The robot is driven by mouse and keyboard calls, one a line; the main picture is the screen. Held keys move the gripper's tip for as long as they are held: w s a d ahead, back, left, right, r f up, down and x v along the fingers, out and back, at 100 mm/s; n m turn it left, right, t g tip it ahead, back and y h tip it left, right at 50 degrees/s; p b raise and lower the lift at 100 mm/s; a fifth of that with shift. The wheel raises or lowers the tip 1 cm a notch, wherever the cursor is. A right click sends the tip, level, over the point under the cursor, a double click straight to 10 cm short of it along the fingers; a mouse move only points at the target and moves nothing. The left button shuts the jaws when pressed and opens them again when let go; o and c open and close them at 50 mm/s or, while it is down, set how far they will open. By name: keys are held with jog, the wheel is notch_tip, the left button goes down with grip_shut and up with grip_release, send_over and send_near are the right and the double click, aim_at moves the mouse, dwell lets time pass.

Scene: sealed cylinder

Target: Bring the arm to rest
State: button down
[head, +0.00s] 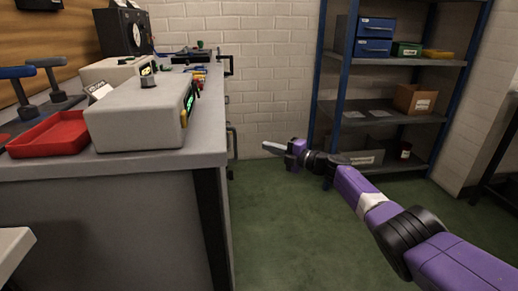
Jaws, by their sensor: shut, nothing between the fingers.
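My arm, purple with black joints, reaches in from the lower right of the head view. My gripper (273,148) is at its far end, pointing left, shut with nothing in it. It is in free air over the green floor, to the right of the workbench and apart from it. The gap between the fingers is too small to make out in this view.
A grey workbench (110,162) on the left holds a light grey box (140,113) with a green display and a red tray (50,134). A blue-framed shelf (385,120) with bins and boxes stands behind my arm. Green floor (285,240) is clear.

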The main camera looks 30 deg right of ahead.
jog(key=shift+s+d, duration=0.15)
jog(key=shift+d, duration=0.2)
jog(key=shift+d, duration=0.1)
